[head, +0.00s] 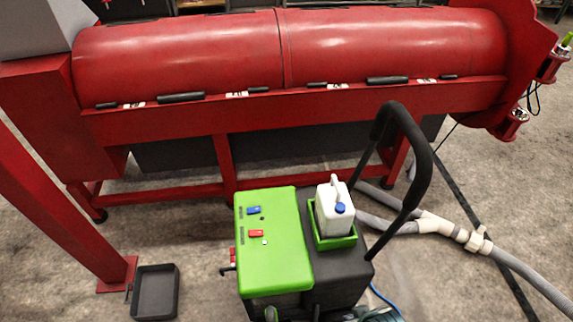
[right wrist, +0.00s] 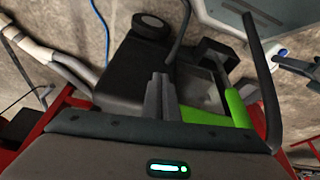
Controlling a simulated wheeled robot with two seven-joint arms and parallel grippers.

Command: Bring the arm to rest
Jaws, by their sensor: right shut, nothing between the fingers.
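My right gripper (right wrist: 160,98) shows in the right wrist view with its two grey fingers together and nothing between them. Behind the fingers in that view is the dark body of the cart (right wrist: 125,78), with a strip of its green part to the right. The gap between fingers and cart is hard to judge. In the head view I cannot clearly make out the right gripper at the bottom edge.
The cart's green lid (head: 272,230) and black handle (head: 418,150) stand front centre, with a white jug (head: 335,210) in its green tray. A red drum machine (head: 290,60) spans the back. A black tray (head: 155,292) and grey hose (head: 520,270) lie on the floor.

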